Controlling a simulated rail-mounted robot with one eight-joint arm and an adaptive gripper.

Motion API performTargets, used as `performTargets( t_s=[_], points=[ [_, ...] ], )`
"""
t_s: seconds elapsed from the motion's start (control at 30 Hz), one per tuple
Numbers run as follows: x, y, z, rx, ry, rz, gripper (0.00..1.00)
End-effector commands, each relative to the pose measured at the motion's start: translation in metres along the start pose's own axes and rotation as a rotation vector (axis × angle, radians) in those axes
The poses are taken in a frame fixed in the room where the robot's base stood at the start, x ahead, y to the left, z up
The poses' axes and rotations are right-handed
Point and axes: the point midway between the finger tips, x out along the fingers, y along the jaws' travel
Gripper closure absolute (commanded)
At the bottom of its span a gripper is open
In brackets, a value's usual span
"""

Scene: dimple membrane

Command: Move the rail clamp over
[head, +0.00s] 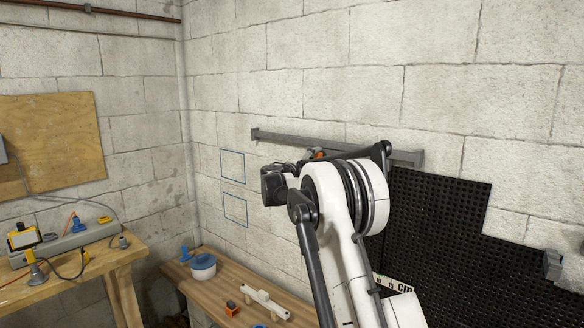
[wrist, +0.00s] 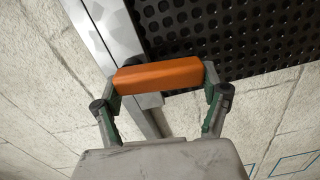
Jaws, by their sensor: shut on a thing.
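The rail clamp shows an orange block-like part (wrist: 158,76) between the two fingertips of my gripper (wrist: 160,79) in the wrist view. My gripper is shut on this orange part, one finger at each end. A grey metal rail (wrist: 120,32) passes close behind it; I cannot tell whether the clamp touches the rail. In the head view the rail (head: 285,138) runs across the block wall, and a small bit of the orange part (head: 319,154) shows just below it. My arm hides most of the clamp and gripper there.
A black dimpled membrane (head: 450,225) hangs on the wall below the rail's right end. Two blue outlined squares, upper (head: 232,153) and lower (head: 235,198), mark the wall left of my arm. A wooden bench (head: 215,290) below holds a blue-and-white tub (head: 203,267) and small items.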

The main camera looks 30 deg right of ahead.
Motion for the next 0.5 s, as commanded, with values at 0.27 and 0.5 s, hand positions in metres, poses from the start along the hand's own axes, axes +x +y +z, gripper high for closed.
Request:
performTargets(
  t_s=[0.27,0.5],
  points=[
    [-0.0001,-0.0016,0.0044,-0.116,0.000,0.000,0.71],
    [-0.0012,-0.0016,0.0043,-0.151,0.001,0.000,0.71]
  ],
)
